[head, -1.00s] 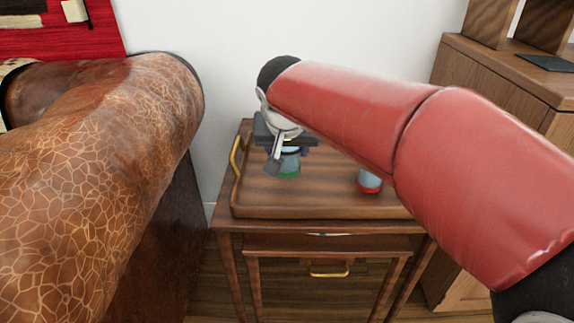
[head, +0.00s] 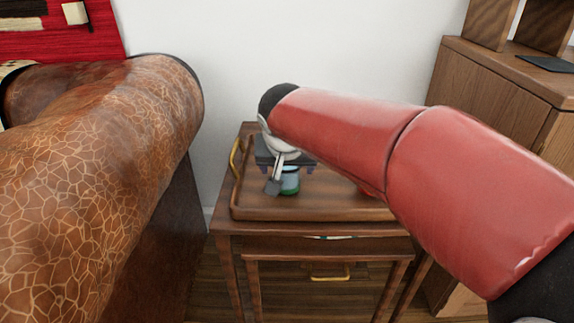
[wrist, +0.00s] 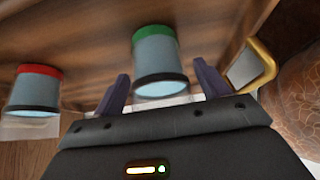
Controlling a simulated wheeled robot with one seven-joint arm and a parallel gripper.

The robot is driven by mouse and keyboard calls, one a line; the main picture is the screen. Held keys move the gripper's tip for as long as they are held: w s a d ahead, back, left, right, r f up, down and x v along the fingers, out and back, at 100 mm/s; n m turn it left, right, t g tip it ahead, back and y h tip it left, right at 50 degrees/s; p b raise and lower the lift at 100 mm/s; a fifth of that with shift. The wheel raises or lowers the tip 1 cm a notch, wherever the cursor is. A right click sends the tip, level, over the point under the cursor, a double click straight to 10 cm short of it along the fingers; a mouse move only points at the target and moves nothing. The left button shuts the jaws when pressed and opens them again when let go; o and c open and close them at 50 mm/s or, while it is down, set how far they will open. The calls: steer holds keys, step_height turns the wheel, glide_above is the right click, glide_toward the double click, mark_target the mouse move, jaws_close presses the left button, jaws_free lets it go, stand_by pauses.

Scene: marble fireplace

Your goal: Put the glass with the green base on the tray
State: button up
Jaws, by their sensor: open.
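The glass with the green base (head: 289,182) stands upright on the wooden tray (head: 325,212), in its left part. It also shows in the wrist view (wrist: 158,62), its green base against the tray and its dark rim towards me. My gripper (wrist: 162,84) is open around the upper part of this glass, one finger on each side, with a gap visible at both sides. In the head view the wrist covers part of the glass's top.
A brown leather sofa arm (head: 100,190) is left, a wooden cabinet (head: 500,95) right.

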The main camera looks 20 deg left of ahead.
steer(key=shift+r+p, duration=0.3)
steer(key=shift+r, duration=0.05)
steer(key=p+v, duration=0.2)
steer(key=v, duration=1)
steer(key=s+d+f+m, duration=0.1)
steer(key=d+f, duration=0.1)
steer(key=d, duration=0.5)
steer(key=s+d+f, duration=0.2)
steer(key=d, duration=0.6)
steer(key=s+d+f+m+h, duration=0.1)
steer(key=s+d+f, duration=0.9)
steer(key=d, duration=0.3)
steer(key=shift+s+m+g, duration=0.3)
steer(key=shift+s+g, duration=0.1)
steer(key=shift+s, duration=0.25)
step_height(320, 180, up, 10)
steer(key=p, duration=0.9)
steer(key=shift+f, duration=0.2)
